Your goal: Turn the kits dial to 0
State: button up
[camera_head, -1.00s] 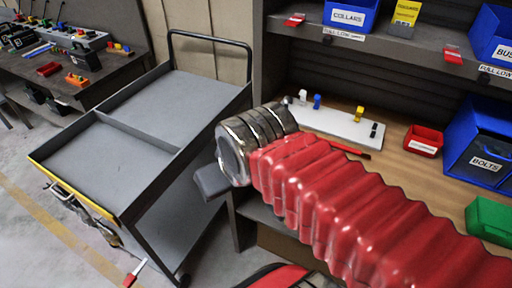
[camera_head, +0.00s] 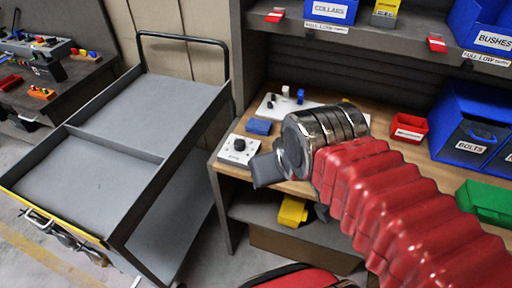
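A white box with a round black dial (camera_head: 239,144) stands at the near left corner of the wooden bench. Small markings surround the dial, but they are too small to read. I cannot tell where the dial points. My arm, in a red ribbed sleeve, reaches in from the right. My gripper (camera_head: 262,171) shows as a dark grey part beyond the metal wrist, just right of the dial box and near the bench edge. Its fingers are not clear enough to tell open from shut.
A blue block (camera_head: 259,127) lies behind the dial box. A white board (camera_head: 270,106) with small pegs is farther back. A red bin (camera_head: 409,130), a blue bolts bin (camera_head: 470,135) and a green bin (camera_head: 487,200) stand right. A grey cart (camera_head: 128,140) is left.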

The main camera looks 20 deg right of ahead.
aim_at(239, 145)
jog(key=z, duration=1)
jog(key=k, duration=0.9)
jog(key=u, duration=0.65)
jog(key=i, duration=1)
jog(key=u, duration=0.1)
